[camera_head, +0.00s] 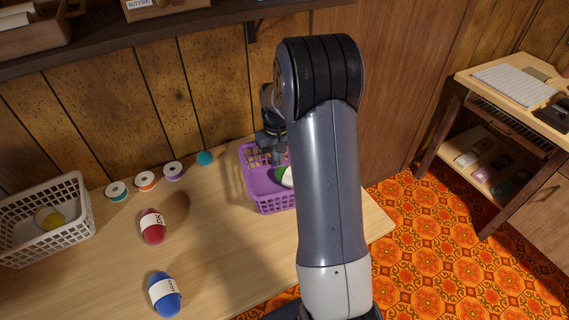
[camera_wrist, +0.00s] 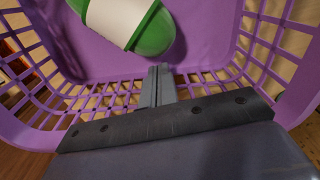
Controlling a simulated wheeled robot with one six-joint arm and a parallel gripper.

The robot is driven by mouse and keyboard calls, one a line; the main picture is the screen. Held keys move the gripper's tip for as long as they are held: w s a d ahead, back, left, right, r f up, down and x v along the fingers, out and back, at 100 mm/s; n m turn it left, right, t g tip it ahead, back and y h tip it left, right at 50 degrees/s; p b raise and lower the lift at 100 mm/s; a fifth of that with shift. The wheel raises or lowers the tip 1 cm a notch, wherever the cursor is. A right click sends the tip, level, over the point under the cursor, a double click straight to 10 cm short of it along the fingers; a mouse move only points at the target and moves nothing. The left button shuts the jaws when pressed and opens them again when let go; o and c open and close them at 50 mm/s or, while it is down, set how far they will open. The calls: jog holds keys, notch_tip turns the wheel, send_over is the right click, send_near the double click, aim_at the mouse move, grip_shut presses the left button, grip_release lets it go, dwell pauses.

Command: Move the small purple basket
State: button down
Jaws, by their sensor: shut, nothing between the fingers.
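The small purple basket (camera_head: 266,197) stands on the wooden table, right of the middle, partly hidden behind my arm. In the wrist view its purple lattice walls and floor (camera_wrist: 198,58) fill most of the picture. A green yarn ball with a white label (camera_head: 284,176) lies inside it; the ball also shows at the top of the wrist view (camera_wrist: 152,34). My gripper (camera_head: 277,158) points down over the basket. In the wrist view its fingers (camera_wrist: 158,72) are together with nothing between them, close to the green ball. I cannot tell whether they touch the basket.
A white basket (camera_head: 75,225) with a yellow ball stands at the table's left. A shelf (camera_head: 180,26) hangs above; a desk (camera_head: 520,105) stands right.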

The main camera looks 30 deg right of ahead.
jog(key=w+p, duration=0.4)
jog(key=w, duration=1.1)
jog(key=shift+d+r+p, duration=0.1)
jog(key=shift+p, duration=0.3)
notch_tip(320, 180, up, 11)
jog(key=shift+f, duration=0.1)
notch_tip(320, 180, down, 11)
jog(key=shift+s, duration=0.1)
jog(key=shift+s+b, duration=0.3)
jog(key=shift+s, duration=0.25)
jog(key=shift+r, duration=0.2)
